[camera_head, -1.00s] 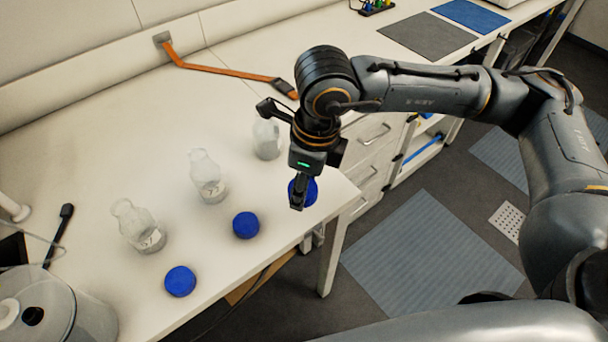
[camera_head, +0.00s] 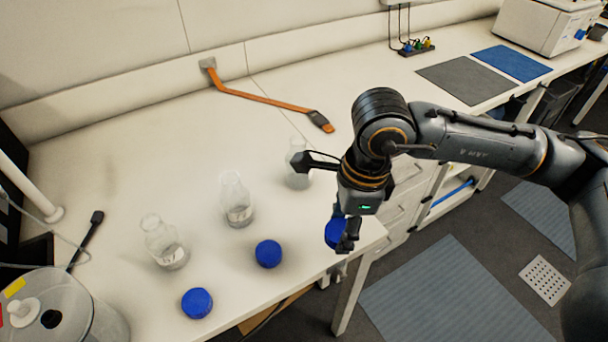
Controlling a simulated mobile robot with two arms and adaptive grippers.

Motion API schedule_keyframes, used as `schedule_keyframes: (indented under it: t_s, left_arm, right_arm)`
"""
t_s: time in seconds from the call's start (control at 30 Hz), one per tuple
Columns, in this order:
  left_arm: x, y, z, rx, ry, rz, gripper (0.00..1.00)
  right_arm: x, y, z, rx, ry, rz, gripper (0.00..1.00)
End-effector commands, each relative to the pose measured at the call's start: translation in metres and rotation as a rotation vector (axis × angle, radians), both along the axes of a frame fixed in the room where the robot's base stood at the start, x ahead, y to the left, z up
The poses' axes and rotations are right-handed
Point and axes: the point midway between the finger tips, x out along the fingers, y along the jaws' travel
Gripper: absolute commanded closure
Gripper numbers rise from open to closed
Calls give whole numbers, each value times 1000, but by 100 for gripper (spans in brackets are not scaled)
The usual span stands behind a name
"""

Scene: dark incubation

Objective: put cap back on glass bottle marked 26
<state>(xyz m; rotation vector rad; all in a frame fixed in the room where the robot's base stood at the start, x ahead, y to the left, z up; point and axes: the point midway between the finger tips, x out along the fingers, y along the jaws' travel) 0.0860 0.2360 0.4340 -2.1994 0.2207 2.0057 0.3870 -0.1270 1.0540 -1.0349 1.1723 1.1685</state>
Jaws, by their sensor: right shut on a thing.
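Three clear glass bottles without caps stand upright in a slanting row on the white bench: a near-left one (camera_head: 163,245), a middle one (camera_head: 236,203) and a far-right one (camera_head: 297,172), partly behind my right gripper. Their marks are too small to read. A blue cap (camera_head: 268,254) lies in front of the middle bottle and another blue cap (camera_head: 197,303) in front of the near-left one. My right gripper (camera_head: 345,240) points down near the bench's front edge, shut on a third blue cap (camera_head: 333,232), partly hidden by the fingers. I cannot tell whether this cap touches the bench. My left gripper is out of view.
An orange strap-like item (camera_head: 262,100) lies behind the bottles. A round lidded container (camera_head: 95,318) stands at the front left, with a dark-headed tool (camera_head: 85,240) beside it. Grey (camera_head: 465,82) and blue (camera_head: 511,63) mats lie at the back right. The bench between strap and bottles is clear.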

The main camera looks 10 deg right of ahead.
Motion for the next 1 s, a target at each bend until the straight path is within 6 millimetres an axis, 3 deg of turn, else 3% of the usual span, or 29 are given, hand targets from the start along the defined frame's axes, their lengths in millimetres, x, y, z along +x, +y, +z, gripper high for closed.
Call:
schedule_keyframes:
  t_s: [0.6,0.8,1.0]
  left_arm:
    - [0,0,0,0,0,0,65]
    - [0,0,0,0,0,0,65]
    - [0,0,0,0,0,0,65]
  right_arm:
    - [-5,-54,-28,3,3,1427,67]
    - [-7,-62,-32,1,0,1653,67]
    - [-7,-63,-32,2,0,1697,67]
